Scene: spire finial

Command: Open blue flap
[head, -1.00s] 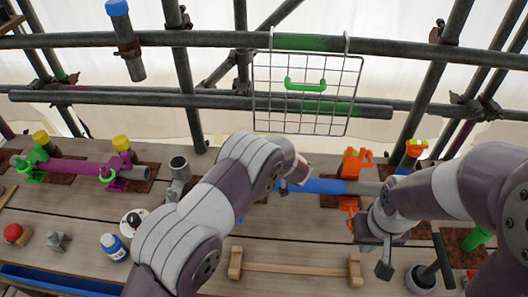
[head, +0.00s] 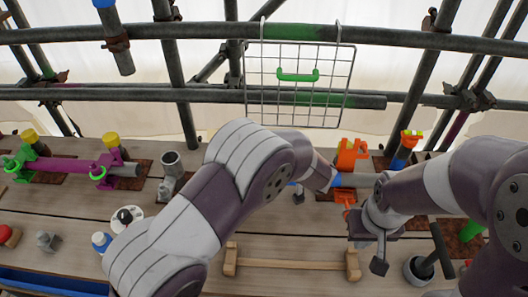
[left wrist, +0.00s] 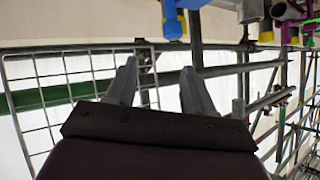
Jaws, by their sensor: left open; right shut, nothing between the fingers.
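A blue part (head: 336,181) shows only in part beside an orange clamp (head: 350,155) on the grey pipe at the bench's back right. My left wrist covers most of it, and I cannot make out a separate flap. My left gripper is mostly hidden behind its wrist in the head view. In the left wrist view its two fingers (left wrist: 160,68) stand apart and empty. A blue piece (left wrist: 171,20) shows above them there, apart from them. My right gripper (head: 379,264) is shut and empty, pointing down over the bench in front of the clamp.
A wooden bar (head: 290,263) lies in front. A magenta pipe (head: 65,165) is at left. A dark cup (head: 420,268) stands near my right arm.

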